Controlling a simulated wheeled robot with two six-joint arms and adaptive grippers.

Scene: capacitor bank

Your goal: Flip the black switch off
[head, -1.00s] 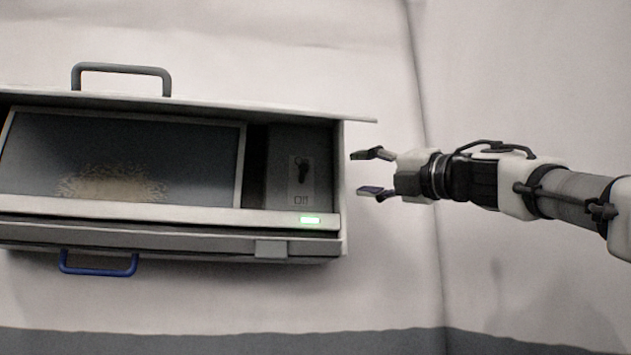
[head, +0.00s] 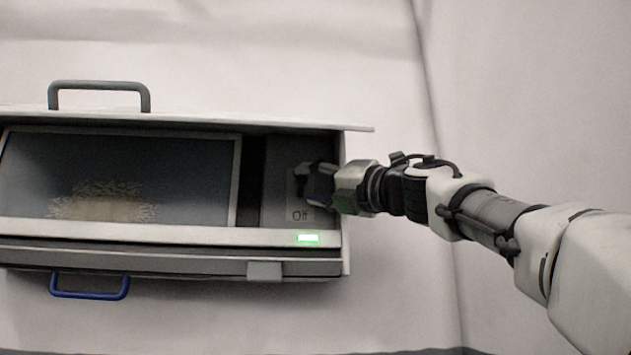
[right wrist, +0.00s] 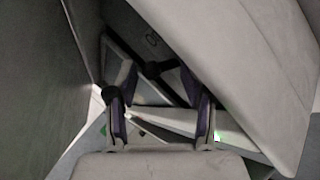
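The black switch sits on the grey panel (head: 279,185) at the right end of the cabinet, by a small "Off" label (head: 300,215). In the head view my right gripper (head: 312,184) covers most of it. In the right wrist view the dark switch (right wrist: 160,68) shows between and just beyond the fingers of my right gripper (right wrist: 160,92). The fingers are apart, and I cannot tell whether either touches the switch. A green light (head: 308,238) glows on the cabinet's lower front edge. My left gripper is not in view.
The cabinet (head: 160,232) has an overhanging top lid (head: 210,122), a window (head: 150,165), a grey handle (head: 98,86) above and a blue handle (head: 88,294) below. The lid and front ledge bound the panel recess. Open room lies to the right.

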